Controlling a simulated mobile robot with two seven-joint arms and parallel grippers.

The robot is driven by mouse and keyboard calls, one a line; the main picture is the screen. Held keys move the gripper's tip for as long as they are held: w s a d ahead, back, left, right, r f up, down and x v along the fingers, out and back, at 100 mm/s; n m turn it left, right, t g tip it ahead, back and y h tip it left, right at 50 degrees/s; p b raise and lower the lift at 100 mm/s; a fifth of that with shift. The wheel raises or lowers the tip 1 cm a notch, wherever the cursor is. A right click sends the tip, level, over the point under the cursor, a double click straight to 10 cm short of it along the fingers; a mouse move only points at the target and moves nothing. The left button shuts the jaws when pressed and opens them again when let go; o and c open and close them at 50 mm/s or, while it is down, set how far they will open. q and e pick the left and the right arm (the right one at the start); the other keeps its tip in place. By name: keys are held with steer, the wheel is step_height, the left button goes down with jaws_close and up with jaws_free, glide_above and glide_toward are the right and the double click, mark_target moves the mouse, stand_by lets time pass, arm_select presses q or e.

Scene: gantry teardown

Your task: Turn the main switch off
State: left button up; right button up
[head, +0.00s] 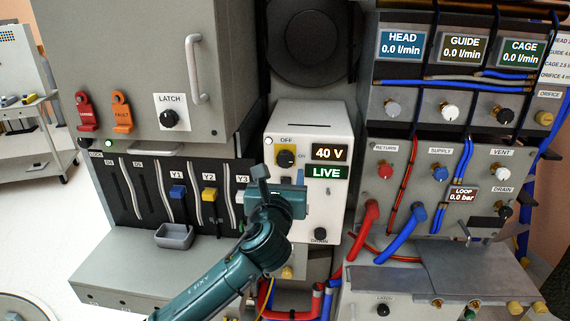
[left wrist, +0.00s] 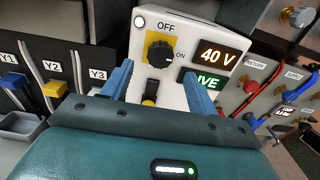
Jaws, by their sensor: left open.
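The main switch is a black rotary knob on a yellow plate (head: 286,159) on the white power box (head: 330,135), between the marks OFF above and ON at its right. It also shows in the left wrist view (left wrist: 158,53), where its white mark seems to face ON. The voltage display (head: 329,153) reads 40 V and the one below (head: 325,172) reads LIVE. My left gripper (head: 281,179) is open and empty just below and in front of the knob. In the left wrist view its two blue fingers (left wrist: 161,86) are apart, the knob beyond them, apparently untouched. My right gripper is not in view.
Left of the box are the Y1 (head: 178,192) and Y2 (head: 209,194) connectors and a small grey tray (head: 174,236). Red (head: 366,222) and blue (head: 410,235) hoses stick out at the right. Open floor lies left.

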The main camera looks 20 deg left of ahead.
mark_target(285, 162)
arm_select(q)
steer(key=shift+w+a, duration=0.25)
steer(key=shift+w, duration=1.1)
steer(key=shift+w+a, duration=0.2)
steer(key=shift+w, duration=1.15)
steer(key=shift+c, duration=0.5)
steer(key=c, duration=0.9)
